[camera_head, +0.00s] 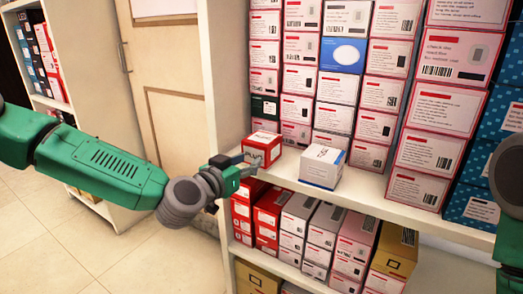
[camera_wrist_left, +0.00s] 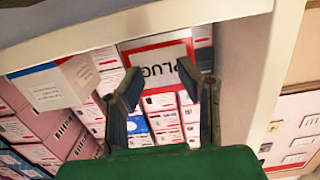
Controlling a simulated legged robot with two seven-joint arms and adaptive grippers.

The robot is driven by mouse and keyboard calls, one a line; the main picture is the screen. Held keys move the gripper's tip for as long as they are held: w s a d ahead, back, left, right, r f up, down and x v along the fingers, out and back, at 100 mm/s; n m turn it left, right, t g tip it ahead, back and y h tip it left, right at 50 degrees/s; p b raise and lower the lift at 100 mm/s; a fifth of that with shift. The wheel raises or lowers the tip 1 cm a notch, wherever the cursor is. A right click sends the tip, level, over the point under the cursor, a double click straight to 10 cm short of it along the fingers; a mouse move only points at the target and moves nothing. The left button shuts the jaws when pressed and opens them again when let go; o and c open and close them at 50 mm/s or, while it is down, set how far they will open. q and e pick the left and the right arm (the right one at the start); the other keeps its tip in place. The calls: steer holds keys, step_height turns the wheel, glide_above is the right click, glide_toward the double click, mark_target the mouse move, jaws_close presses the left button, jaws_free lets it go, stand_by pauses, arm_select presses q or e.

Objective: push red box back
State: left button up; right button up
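The red box (camera_head: 262,148), with a white label, stands near the front edge of the shelf, at its left end. In the left wrist view the red box (camera_wrist_left: 160,66) shows beyond and between the two fingers. My left gripper (camera_head: 240,164) is just left of and in front of the box, at shelf height. Its fingers (camera_wrist_left: 168,90) are spread apart with nothing held between them. Whether a fingertip touches the box I cannot tell. My right arm shows at the right edge of the head view, but its gripper is out of view.
A white and blue box (camera_head: 323,168) stands to the right of the red box, near the shelf edge (camera_head: 350,196). Stacked boxes (camera_head: 379,92) fill the shelf behind. A cabinet side wall (camera_head: 226,75) rises at the left. More boxes (camera_head: 300,214) stand on the shelf below.

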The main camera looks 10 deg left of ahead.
mark_target(253, 145)
arm_select(q)
steer(key=shift+r+x, duration=0.15)
steer(key=shift+x, duration=1.2)
steer(key=shift+r+x, duration=0.1)
steer(key=shift+x, duration=1.25)
steer(key=shift+s+a+r+p, duration=0.15)
steer(key=shift+s+r+p, duration=0.2)
steer(key=shift+r+p, duration=0.4)
steer(key=shift+s+a+r+p, duration=0.15)
steer(key=shift+s+r+p, duration=0.15)
steer(key=shift+r+p, duration=0.45)
steer(key=f+p+v, duration=0.1)
steer(key=p+v, duration=0.2)
steer(key=v, duration=1.2)
steer(key=shift+f, duration=0.25)
